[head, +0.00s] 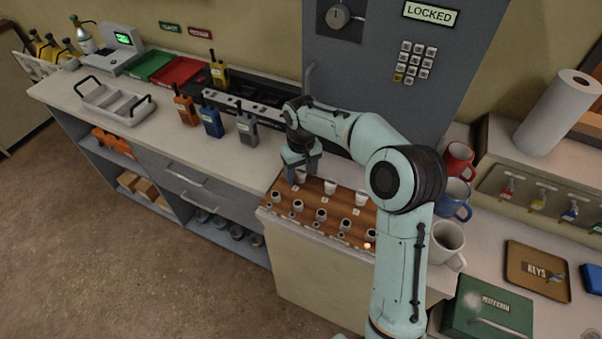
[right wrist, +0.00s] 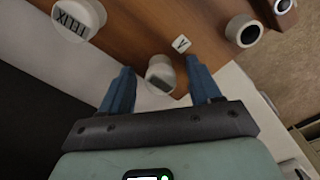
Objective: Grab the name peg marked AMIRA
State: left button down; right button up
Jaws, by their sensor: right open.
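The wooden peg board (head: 310,207) stands on the counter in the head view. White pegs stand along its back edge and dark-topped cups along its front. My right gripper (head: 301,171) points down over the back left end, at a white peg (head: 300,177). In the right wrist view my right gripper (right wrist: 159,66) is open, its blue fingers on either side of a white peg (right wrist: 160,72). That peg's dark label is not readable, so I cannot tell whether it says AMIRA. Another white peg reads FELIX (right wrist: 72,24). My left gripper is out of view.
A small white letter tile (right wrist: 181,44) lies by the peg between my fingers. Radios (head: 247,127) stand to the left of the board. Mugs (head: 446,243) stand close on its right, beyond my right arm. A grey locked cabinet (head: 370,95) rises behind.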

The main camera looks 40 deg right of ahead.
jog(key=c, duration=1.1)
jog(key=shift+r, duration=0.1)
